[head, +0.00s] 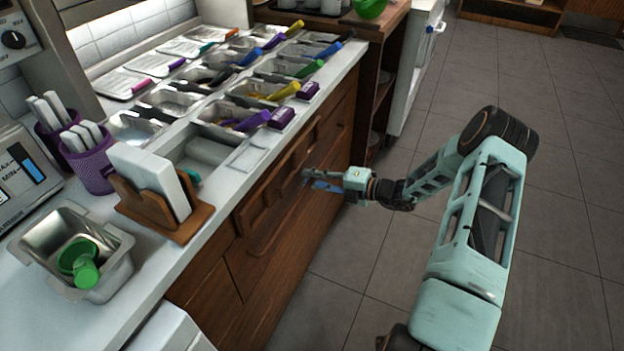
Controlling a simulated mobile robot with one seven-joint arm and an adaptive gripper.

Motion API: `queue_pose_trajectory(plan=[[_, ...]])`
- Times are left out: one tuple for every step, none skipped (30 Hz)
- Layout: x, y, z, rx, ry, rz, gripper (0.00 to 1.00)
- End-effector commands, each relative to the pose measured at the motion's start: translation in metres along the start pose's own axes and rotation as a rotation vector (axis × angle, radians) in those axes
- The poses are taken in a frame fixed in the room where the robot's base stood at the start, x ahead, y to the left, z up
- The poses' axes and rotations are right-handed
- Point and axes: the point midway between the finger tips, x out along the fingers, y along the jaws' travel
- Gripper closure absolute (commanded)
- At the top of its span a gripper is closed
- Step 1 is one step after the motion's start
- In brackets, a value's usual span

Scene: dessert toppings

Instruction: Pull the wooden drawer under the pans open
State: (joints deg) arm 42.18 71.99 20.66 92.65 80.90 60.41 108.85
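The wooden drawer (262,222) is in the brown cabinet front below the counter and the pans. Its front looks about flush with the cabinet, with long raised wooden bars across it. My gripper (308,180) is in front of the cabinet, at the right part of the drawer front. It reaches in from the right, with its fingertips pointing left toward the wood. I cannot tell whether the fingers touch the wood. The fingers are small and partly overlap, so their opening is unclear. I see nothing held in them.
Metal topping pans (205,150) with coloured handles fill the white counter (165,255). A wooden napkin holder (190,222), purple cups (90,168) and a metal tub (50,235) with a green scoop stand at left. The tiled floor (350,275) before the cabinet is clear.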

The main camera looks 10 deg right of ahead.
Motion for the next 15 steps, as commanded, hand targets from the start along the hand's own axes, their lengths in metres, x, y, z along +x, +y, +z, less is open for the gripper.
queue_pose_trajectory(plan=[[-0.0001, 0.0001, 0.0000, 0.000, 0.000, 0.000, 0.81], [-0.0001, 0.0001, 0.0000, 0.000, 0.000, 0.000, 0.81], [-0.0002, 0.0001, 0.0001, 0.000, 0.000, 0.000, 0.82], [-0.0002, 0.0001, 0.0000, 0.000, 0.000, 0.000, 0.85], [-0.0002, 0.0001, 0.0000, 0.000, 0.000, 0.000, 0.88], [-0.0003, 0.0001, 0.0001, 0.000, 0.000, 0.000, 0.93], [-0.0003, 0.0001, 0.0001, 0.000, 0.000, 0.000, 0.96], [-0.0003, 0.0001, 0.0000, 0.000, 0.000, 0.000, 0.99], [-0.0003, 0.0001, 0.0000, 0.000, 0.000, 0.000, 1.00], [-0.0004, 0.0001, 0.0001, 0.000, 0.000, 0.000, 1.00], [-0.0004, 0.0002, 0.0001, 0.000, 0.000, 0.000, 1.00], [-0.0004, 0.0002, 0.0001, 0.000, 0.000, 0.000, 1.00], [-0.0004, 0.0002, 0.0001, 0.000, 0.000, 0.000, 1.00], [-0.0004, 0.0002, 0.0001, 0.000, 0.000, 0.000, 1.00], [-0.0004, 0.0002, 0.0001, 0.000, 0.000, 0.000, 1.00]])
